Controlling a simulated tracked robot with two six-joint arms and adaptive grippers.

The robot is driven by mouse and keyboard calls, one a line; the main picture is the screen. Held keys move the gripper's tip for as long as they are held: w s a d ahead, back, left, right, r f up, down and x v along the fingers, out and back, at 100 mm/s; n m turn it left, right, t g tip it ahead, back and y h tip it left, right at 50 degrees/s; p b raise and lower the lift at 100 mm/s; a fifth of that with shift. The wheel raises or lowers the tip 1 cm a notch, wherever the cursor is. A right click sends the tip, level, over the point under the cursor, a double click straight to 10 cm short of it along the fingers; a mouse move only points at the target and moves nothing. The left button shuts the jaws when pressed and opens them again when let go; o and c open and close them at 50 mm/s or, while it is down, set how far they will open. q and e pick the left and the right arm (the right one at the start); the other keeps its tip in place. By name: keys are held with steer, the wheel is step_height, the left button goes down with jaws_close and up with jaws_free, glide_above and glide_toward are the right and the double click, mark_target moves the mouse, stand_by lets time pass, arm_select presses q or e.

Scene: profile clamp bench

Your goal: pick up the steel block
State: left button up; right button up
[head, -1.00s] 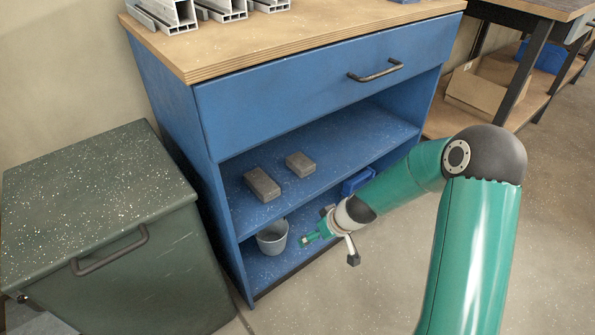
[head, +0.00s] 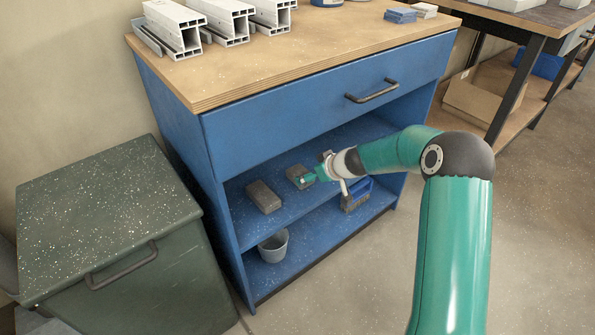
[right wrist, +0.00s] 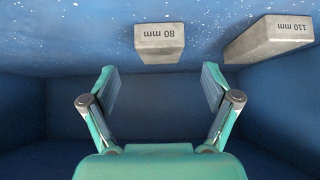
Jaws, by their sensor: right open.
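Two grey steel blocks lie on the middle shelf of the blue bench. The smaller block (head: 298,172), marked 80 mm, also shows in the right wrist view (right wrist: 160,40). The larger block (head: 264,198), marked 110 mm, lies left of it in the head view and at the upper right in the right wrist view (right wrist: 268,38). My right gripper (right wrist: 158,72) is open and empty. Its spread fingertips point at the 80 mm block, which lies just beyond them. In the head view the right gripper (head: 307,180) partly covers that block. My left gripper is out of view.
The shelf (head: 330,193) sits under a blue drawer (head: 320,100) with a dark handle. A grey bucket (head: 273,246) and a blue bin (head: 356,196) are on the bottom shelf. White profiles (head: 230,20) lie on the benchtop. A green cabinet (head: 105,215) stands left.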

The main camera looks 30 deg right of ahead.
mark_target(301, 173)
steer(key=shift+w+r+p, duration=0.1)
steer(key=shift+w+p, duration=0.45)
steer(key=shift+w, duration=0.2)
steer(key=x, duration=0.5)
jaws_close()
